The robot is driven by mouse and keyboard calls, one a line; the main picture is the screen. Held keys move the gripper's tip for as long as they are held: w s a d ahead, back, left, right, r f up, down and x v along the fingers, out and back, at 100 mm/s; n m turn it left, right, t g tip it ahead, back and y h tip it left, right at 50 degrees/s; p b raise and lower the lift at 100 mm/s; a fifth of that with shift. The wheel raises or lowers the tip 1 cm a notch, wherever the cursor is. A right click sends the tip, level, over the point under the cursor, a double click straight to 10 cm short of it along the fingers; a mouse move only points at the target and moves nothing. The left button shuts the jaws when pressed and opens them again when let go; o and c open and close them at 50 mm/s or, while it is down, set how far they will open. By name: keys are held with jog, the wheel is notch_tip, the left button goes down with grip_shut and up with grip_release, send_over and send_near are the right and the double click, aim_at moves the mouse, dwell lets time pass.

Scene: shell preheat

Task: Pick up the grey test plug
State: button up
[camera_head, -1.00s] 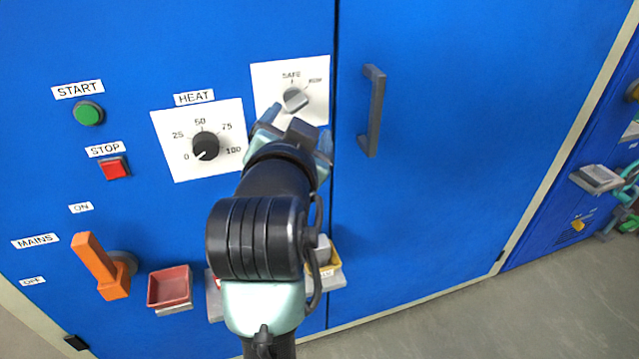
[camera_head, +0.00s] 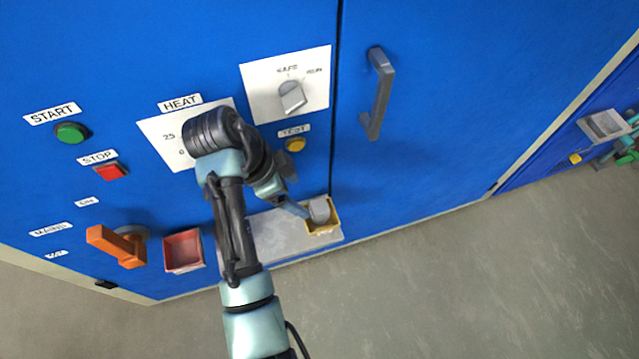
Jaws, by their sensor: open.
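The grey test plug (camera_head: 319,210) stands in a small yellow tray (camera_head: 334,226) at the right end of a grey shelf on the blue cabinet. My gripper (camera_head: 304,211) is open at the left side of the plug, pointing down and to the right. One blue-grey finger shows beside the plug. The other finger is hidden, and I cannot tell whether the gripper touches the plug.
The grey shelf (camera_head: 275,238) is bare left of the yellow tray. A red tray (camera_head: 183,251) and the orange MAINS lever (camera_head: 118,246) are further left. A yellow TEST button (camera_head: 295,144) and a SAFE selector (camera_head: 292,97) are above. A door handle (camera_head: 378,92) is upper right.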

aim_at(314, 208)
jog(key=b+x, duration=0.1)
jog(key=x, duration=0.5)
jog(key=b+x, duration=0.1)
jog(key=x, duration=0.5)
jog(key=shift+w+a, duration=0.15)
grip_shut()
